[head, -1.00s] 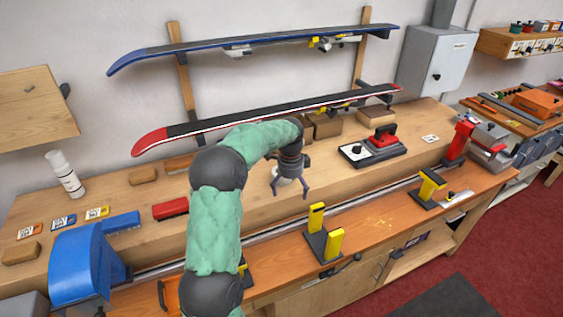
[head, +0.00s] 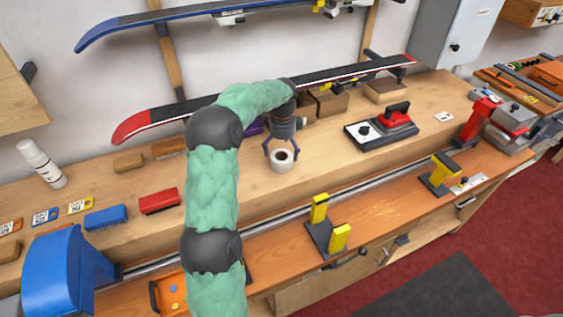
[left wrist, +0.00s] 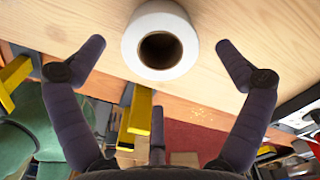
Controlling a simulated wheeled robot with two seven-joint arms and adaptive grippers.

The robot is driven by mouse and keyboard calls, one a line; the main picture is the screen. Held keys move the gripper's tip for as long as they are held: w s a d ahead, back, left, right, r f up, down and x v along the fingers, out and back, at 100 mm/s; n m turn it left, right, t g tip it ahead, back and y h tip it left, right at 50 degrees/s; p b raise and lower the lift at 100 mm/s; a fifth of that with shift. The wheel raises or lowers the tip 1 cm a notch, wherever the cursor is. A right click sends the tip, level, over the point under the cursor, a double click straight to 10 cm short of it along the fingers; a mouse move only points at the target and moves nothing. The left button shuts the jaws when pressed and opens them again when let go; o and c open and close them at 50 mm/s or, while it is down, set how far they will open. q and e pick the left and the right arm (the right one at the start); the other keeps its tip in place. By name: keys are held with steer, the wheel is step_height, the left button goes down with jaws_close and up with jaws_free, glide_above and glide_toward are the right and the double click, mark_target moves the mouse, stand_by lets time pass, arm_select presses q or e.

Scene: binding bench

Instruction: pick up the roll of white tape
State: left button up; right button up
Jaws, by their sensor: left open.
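The roll of white tape (head: 281,161) stands on the wooden bench shelf, with its dark core hole facing up. My left gripper (head: 281,149) is open just above and behind it in the head view. In the left wrist view the roll (left wrist: 160,58) shows at the top middle, between the spread fingers of the left gripper (left wrist: 160,62). There is a gap on each side, and neither finger appears to touch it. My right gripper is not in view.
Brown blocks (head: 328,102) lie behind the gripper. A red brush (head: 159,200) lies to the left. Yellow-topped vise supports (head: 320,210) stand in front on the lower bench. Skis hang on the wall above.

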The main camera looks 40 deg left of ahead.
mark_target(284, 159)
arm_select(q)
steer(key=f+b, duration=0.1)
steer(key=f, duration=0.1)
steer(key=f+b, duration=0.1)
steer(key=f, duration=0.2)
steer(key=shift+w+d, duration=0.1)
steer(key=shift+w, duration=0.1)
steer(key=c, duration=1)
